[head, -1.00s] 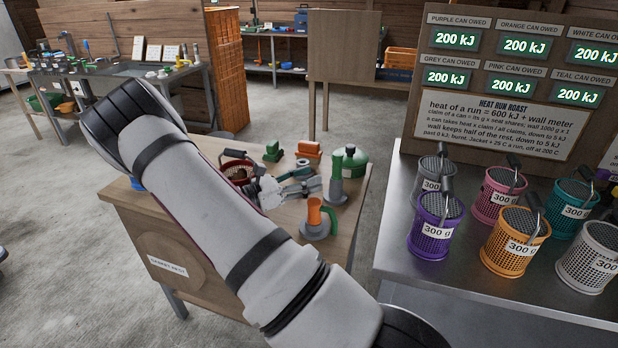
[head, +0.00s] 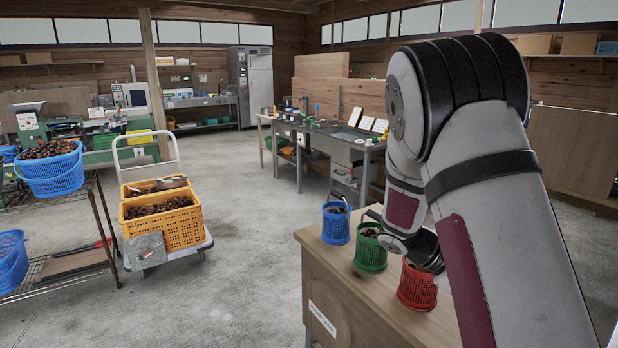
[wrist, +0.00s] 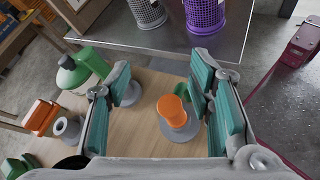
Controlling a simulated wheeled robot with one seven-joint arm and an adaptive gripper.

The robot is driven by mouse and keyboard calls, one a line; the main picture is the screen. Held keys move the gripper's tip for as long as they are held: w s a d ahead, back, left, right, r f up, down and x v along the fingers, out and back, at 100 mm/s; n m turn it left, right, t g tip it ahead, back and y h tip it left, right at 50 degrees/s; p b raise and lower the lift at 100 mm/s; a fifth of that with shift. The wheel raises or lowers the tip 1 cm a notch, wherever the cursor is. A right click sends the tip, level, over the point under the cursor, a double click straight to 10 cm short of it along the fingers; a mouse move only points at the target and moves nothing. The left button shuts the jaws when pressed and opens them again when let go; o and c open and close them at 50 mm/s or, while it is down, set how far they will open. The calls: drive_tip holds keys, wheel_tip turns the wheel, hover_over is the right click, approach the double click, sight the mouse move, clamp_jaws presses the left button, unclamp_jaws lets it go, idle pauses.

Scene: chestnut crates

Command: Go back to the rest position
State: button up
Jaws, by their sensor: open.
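My gripper (wrist: 163,88) is open and empty in the wrist view, its teal pads wide apart above a wooden table (wrist: 150,142). An orange-topped piece on a round grey base (wrist: 181,132) stands on the table beyond and between the fingers, apart from them as far as I can tell. In the head view my arm fills the right side, bent high and reaching down over the wooden table (head: 345,292). The fingers cannot be made out there.
Blue (head: 336,226), green (head: 369,254) and red (head: 416,290) baskets stand by my arm. In the wrist view, a green container (wrist: 82,70) stands left, and purple (wrist: 206,14) and grey (wrist: 147,12) cans stand on a metal counter (wrist: 165,38). Floor is free left of the table.

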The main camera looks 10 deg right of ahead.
drive_tip(key=s+a+r+m+t+y+p, duration=0.2)
drive_tip(key=s+a+r, duration=0.3)
drive_tip(key=a, duration=0.3)
drive_tip(key=s+a+r+m+t+y+p, duration=0.2)
drive_tip(key=s+a+r+t+y, duration=0.3)
drive_tip(key=a, duration=0.4)
drive_tip(key=s+a+r+m+t+y+p, duration=0.1)
drive_tip(key=s+a+r+m+t+y, duration=0.2)
drive_tip(key=s+a+r, duration=0.4)
drive_tip(key=shift+a+r+t+y+p, duration=0.3)
drive_tip(key=shift+a+t+p, duration=0.1)
drive_tip(key=shift+a+t, duration=0.3)
